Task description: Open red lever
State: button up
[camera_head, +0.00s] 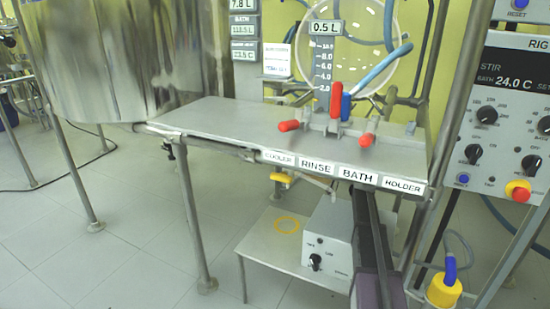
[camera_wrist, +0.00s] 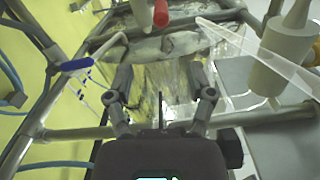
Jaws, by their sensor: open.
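Several lever handles sit on a valve block above the steel shelf in the head view. One red lever (camera_head: 289,126) points left, a second red lever (camera_head: 336,99) stands upright beside a blue lever (camera_head: 346,106), and a third red lever (camera_head: 366,139) points toward the front right. In the wrist view my gripper (camera_wrist: 161,78) is open, with nothing visible between its fingers. A red handle (camera_wrist: 161,13) shows beyond it at the top edge, and a blue-gripped handle (camera_wrist: 76,64) is at the left. I cannot tell which red lever the wrist view shows.
The steel shelf (camera_head: 215,118) has a clear left part and front labels. A large metal vessel (camera_head: 120,55) stands left, a control panel (camera_head: 508,120) right. Frame posts (camera_head: 455,95) and a blue hose (camera_head: 385,62) surround the valves. A white bottle-like part (camera_wrist: 285,62) is right in the wrist view.

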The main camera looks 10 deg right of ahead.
jog(key=x, duration=1.3)
jog(key=shift+w+a, duration=0.25)
jog(key=shift+a, duration=0.1)
grip_shut()
